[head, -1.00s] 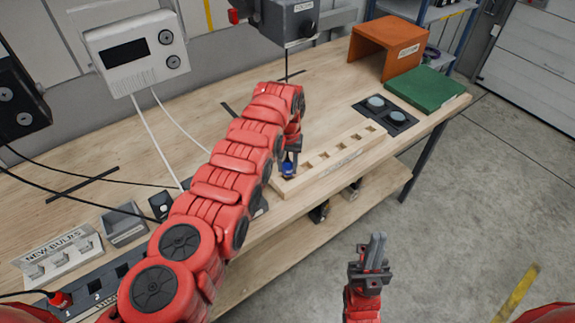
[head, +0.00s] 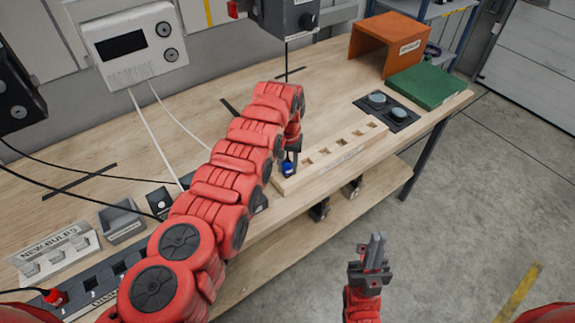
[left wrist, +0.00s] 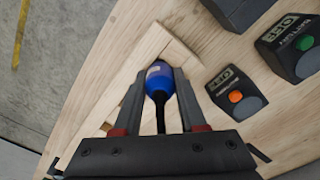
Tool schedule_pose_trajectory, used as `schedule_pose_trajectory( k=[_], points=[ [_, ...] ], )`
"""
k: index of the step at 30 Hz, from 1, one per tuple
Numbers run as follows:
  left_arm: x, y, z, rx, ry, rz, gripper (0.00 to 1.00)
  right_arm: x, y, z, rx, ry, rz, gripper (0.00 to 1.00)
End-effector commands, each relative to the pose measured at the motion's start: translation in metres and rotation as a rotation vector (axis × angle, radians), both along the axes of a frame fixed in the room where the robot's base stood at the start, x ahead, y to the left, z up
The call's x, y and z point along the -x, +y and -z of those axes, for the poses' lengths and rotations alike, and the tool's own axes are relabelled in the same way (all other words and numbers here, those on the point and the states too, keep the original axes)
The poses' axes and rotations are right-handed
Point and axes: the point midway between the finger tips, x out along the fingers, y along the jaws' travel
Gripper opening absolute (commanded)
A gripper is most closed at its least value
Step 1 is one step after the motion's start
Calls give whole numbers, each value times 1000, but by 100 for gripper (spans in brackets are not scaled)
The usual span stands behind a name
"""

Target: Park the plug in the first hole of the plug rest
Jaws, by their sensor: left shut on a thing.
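My left gripper (head: 291,155) is shut on a blue plug (head: 288,168) at the near left end of the plug rest. The plug rest (head: 342,164) is a long pale wooden block with a row of square holes along its top. In the left wrist view the plug (left wrist: 159,78) sits between the two fingers (left wrist: 160,90), with a dark cable running back from it, over the end of the rest (left wrist: 152,45). I cannot tell whether the plug is in a hole or above it. My right gripper (head: 374,250) is off the bench, over the floor, fingers close together and empty.
Behind the rest are a dark plate with two round pads (head: 387,108), a green slab (head: 423,87) and an orange open box (head: 386,44). Small dark button boxes (left wrist: 237,93) stand beside the rest.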

Motion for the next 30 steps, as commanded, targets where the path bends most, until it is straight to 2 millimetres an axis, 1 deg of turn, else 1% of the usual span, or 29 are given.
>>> schedule_pose_trajectory(
  k=[1,5,6,15,20,25,27,30],
  points=[
    [0,0,0,0,0,0,44,0,0,0,0,0,0,0],
    [0,0,0,0,0,0,68,0,0,0,0,0,0,0],
    [0,0,0,0,0,0,75,0,0,0,0,0,0,0],
    [0,0,0,0,0,0,76,0,0,0,0,0,0,0],
    [-1,0,-8,0,-2,-1,76,0,0,2,0,0,0,0],
    [-1,1,-31,1,-3,-2,76,0,0,8,0,0,0,0],
    [-2,0,-47,2,-8,-1,76,0,0,18,0,0,0,0],
    [-2,0,-71,0,-6,-1,76,0,0,25,0,0,0,0]
  ],
)
